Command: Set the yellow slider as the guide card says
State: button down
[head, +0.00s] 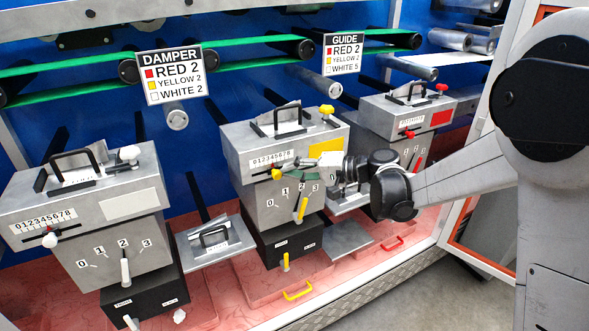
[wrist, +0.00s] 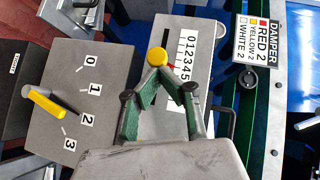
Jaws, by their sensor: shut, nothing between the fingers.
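The guide card (head: 343,54) reads RED 2, YELLOW 2, WHITE 5. The yellow slider (head: 276,174) sits under the 0-to-8 scale (head: 270,159) on the middle machine; its round knob also shows in the wrist view (wrist: 157,57). A small red pointer lies by the scale, beside the fingertips; its exact number is too small to tell. My gripper (head: 291,175) is at the slider. In the wrist view its green fingers (wrist: 158,72) converge right at the knob, with nothing visibly held between them. Whether the tips touch the knob I cannot tell.
A damper card (head: 174,77) reads RED 2, YELLOW 2, WHITE 2. The middle machine has a yellow lever (head: 302,208) on a 0-to-3 dial and a yellow top knob (head: 326,111). White-marked (head: 85,210) and red-marked (head: 410,118) machines stand to either side.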

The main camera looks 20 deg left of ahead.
aim_at(276, 174)
jog(key=shift+s+a, duration=0.9)
jog(key=shift+a, duration=0.05)
jog(key=shift+d, duration=0.1)
jog(key=shift+w, duration=0.1)
